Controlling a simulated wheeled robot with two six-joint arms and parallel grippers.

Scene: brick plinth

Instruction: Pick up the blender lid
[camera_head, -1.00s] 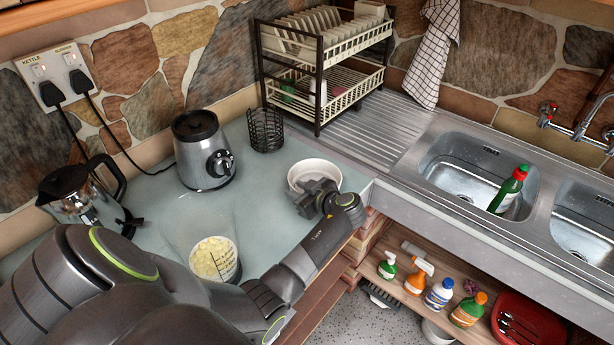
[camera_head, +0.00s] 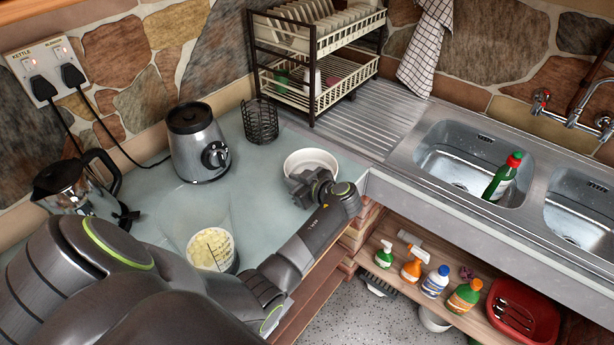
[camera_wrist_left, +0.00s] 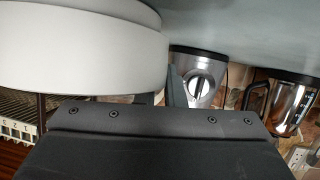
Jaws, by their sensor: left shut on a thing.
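A white, round, dish-like piece, which I take as the blender lid (camera_head: 311,160), is at the counter's front right, hollow side up. It fills the upper left of the left wrist view (camera_wrist_left: 80,50). My left gripper (camera_head: 307,184) is at its near edge, shut on its rim; one finger shows just outside the white wall in the wrist view. I cannot tell whether the lid touches the counter. The clear blender jar (camera_head: 212,247) with yellow pieces stands beside my left arm. The silver blender base (camera_head: 199,150) stands behind. My right gripper is not in view.
A kettle (camera_head: 75,186) stands at the left. A black wire holder (camera_head: 260,121) and dish rack (camera_head: 316,60) stand behind the lid. The sink (camera_head: 470,165) is at the right. Bottles (camera_head: 435,281) stand on the shelf below. Counter between base and lid is clear.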

